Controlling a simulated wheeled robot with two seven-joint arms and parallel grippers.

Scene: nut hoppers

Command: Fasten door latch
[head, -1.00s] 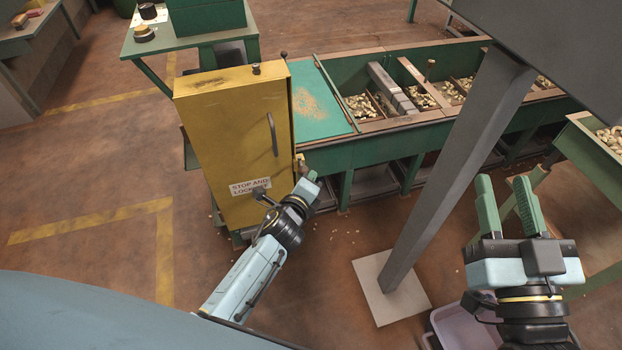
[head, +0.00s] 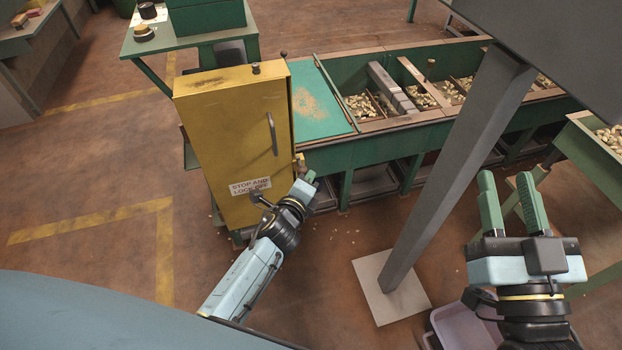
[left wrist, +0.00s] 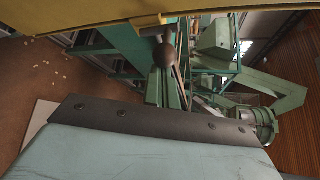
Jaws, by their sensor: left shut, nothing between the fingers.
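A yellow cabinet (head: 225,130) stands at the left of the head view, its door looking closed. The door has a dark bar handle (head: 272,134) and a "STOP AND LOCK OFF" label (head: 250,186). A small brownish latch part (head: 300,162) is at the cabinet's right edge. My left gripper (head: 309,177) is shut and empty, just below that part. In the left wrist view a dark round knob (left wrist: 166,56) shows at the edge of the yellow panel (left wrist: 80,14), close to the fingers. I cannot tell whether they touch. My right gripper (head: 506,178) is open and empty.
A green hopper bench (head: 380,138) with nut-filled bins runs to the right behind the cabinet. A grey post (head: 440,175) stands between my arms. A pale lilac bin (head: 455,328) is on the floor beneath my right gripper. Floor before the cabinet is clear.

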